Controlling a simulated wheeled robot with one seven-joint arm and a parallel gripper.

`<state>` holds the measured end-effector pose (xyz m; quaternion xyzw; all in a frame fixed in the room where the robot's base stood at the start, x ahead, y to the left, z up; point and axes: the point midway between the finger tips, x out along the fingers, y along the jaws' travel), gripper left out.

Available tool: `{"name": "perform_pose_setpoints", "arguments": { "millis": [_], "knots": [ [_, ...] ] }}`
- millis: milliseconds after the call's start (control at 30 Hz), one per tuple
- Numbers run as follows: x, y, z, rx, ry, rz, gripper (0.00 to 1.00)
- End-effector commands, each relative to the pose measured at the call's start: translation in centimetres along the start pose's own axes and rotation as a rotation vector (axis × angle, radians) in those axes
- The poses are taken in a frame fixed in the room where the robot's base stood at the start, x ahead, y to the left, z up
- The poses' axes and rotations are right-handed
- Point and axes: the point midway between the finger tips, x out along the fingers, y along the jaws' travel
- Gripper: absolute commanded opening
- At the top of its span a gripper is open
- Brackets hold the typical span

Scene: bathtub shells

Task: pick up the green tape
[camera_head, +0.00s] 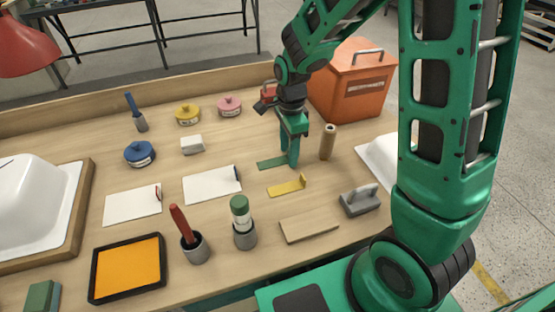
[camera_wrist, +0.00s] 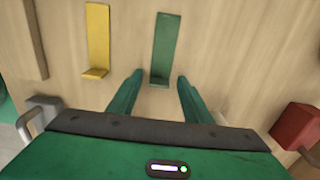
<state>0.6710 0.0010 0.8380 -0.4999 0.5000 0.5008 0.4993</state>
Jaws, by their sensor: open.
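The green tape (camera_head: 271,162) is a flat green strip lying on the wooden table; in the wrist view (camera_wrist: 165,42) its near end turns up. My gripper (camera_head: 291,160) points down at the strip's right end in the head view. In the wrist view my gripper (camera_wrist: 158,80) is open, its two green fingers spread with nothing between them. The strip's turned-up end lies just beyond the gap between the fingertips. I cannot tell the exact height of the fingertips above the table.
A similar yellow strip (camera_head: 287,187) lies close by. A brown cylinder (camera_head: 328,142) stands to the right, with an orange toolbox (camera_head: 351,83) behind. A red object (camera_wrist: 298,127) is at the wrist view's right.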

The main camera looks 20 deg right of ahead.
Motion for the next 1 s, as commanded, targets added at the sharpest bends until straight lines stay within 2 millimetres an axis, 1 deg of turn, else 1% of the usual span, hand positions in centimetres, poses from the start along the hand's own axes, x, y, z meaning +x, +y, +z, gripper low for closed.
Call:
{"name": "perform_pose_setpoints", "arguments": {
  "millis": [67, 100, 167, 200, 233, 267, 533, 667, 767, 833, 967, 1000],
  "knots": [
    [0.0, 0.0, 0.0, 0.0, 0.0, 0.0, 0.45],
    [0.0, 0.0, 0.0, 0.0, 0.0, 0.0, 0.41],
    [0.0, 0.0, 0.0, 0.0, 0.0, 0.0, 0.26],
    [0.0, 0.0, 0.0, 0.0, 0.0, 0.0, 0.17],
    [0.0, 0.0, 0.0, 0.0, 0.0, 0.0, 0.09],
    [0.0, 0.0, 0.0, 0.0, 0.0, -0.001, 0.07],
    [-0.1, 0.0, 0.0, 0.001, 0.0, -0.001, 0.07],
    [-0.4, -0.1, 0.0, 0.001, 0.0, -0.002, 0.07],
    [-1.1, -0.1, 0.0, 0.001, 0.0, -0.003, 0.07],
    [-2.1, -0.2, 0.0, 0.001, 0.0, -0.005, 0.07],
    [-4.6, -0.1, -0.1, 0.002, -0.001, -0.007, 0.07],
    [-4.9, -0.2, 1.1, -0.004, -0.001, -0.004, 0.07]
  ]
}}
